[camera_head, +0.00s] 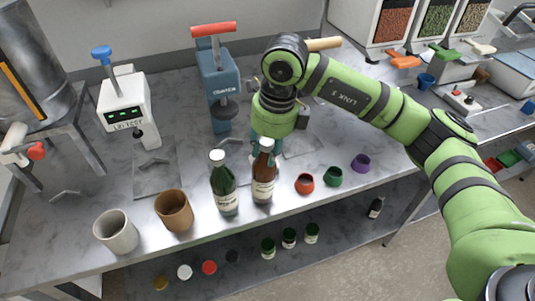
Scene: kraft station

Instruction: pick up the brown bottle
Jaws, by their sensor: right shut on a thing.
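The brown bottle (263,180), with a white cap and pale label, stands upright at the middle of the grey bench. A green bottle (223,187) with a white cap stands close on its left. My right arm reaches in from the right, and its wrist is just behind and above the brown bottle. My right gripper (266,147) is shut on the brown bottle near its neck; the fingers are mostly hidden. Whether the bottle's base touches the bench is hard to tell. My left gripper is not in view.
Brown (174,211) and pale (116,234) cups stand left of the bottles. Red (304,184), green (333,176) and purple (360,163) rings lie to the right. A blue press (217,84) and white machine (126,108) stand behind. A lower shelf holds several small bottles.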

